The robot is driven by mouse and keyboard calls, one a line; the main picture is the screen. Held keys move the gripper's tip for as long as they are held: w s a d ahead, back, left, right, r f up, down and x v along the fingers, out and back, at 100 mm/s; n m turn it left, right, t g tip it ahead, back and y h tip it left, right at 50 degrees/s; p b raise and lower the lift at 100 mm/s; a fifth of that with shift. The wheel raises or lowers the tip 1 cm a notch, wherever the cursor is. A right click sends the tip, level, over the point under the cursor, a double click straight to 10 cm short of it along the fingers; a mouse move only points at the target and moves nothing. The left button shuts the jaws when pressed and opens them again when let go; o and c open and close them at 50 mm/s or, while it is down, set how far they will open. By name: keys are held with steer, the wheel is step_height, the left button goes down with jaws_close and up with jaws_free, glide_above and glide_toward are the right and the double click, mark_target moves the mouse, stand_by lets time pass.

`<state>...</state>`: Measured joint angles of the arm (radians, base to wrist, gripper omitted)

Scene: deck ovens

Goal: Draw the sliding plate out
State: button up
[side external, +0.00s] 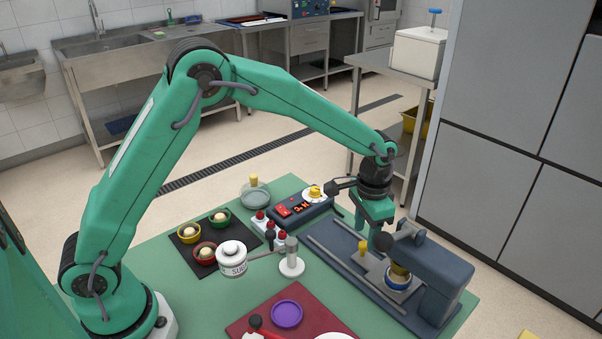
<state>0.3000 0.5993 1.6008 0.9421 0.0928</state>
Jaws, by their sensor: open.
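The sliding plate (374,268) is a thin grey metal plate lying on a dark railed base (335,246). A short yellow knob (363,249) stands upright near its left end. A round blue and yellow piece (399,278) sits at its right end, partly under the dark blue-grey housing (437,272). My gripper (371,230) is open and empty, pointing down just above the knob and slightly to its right in the picture. One finger partly overlaps the housing's front in view. I cannot tell the exact gap between the fingers and the knob.
A control box (299,206) with a red display and yellow dial stands behind the rails. A white jar (232,259), small bowls on a black mat (180,248) and a white-based post (291,266) lie left. A dark red board (262,311) is in front.

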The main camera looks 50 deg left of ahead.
mark_target(363, 243)
steer(key=shift+f, duration=1.55)
steer(key=shift+c, duration=0.5)
steer(key=shift+a, duration=0.1)
jaws_close()
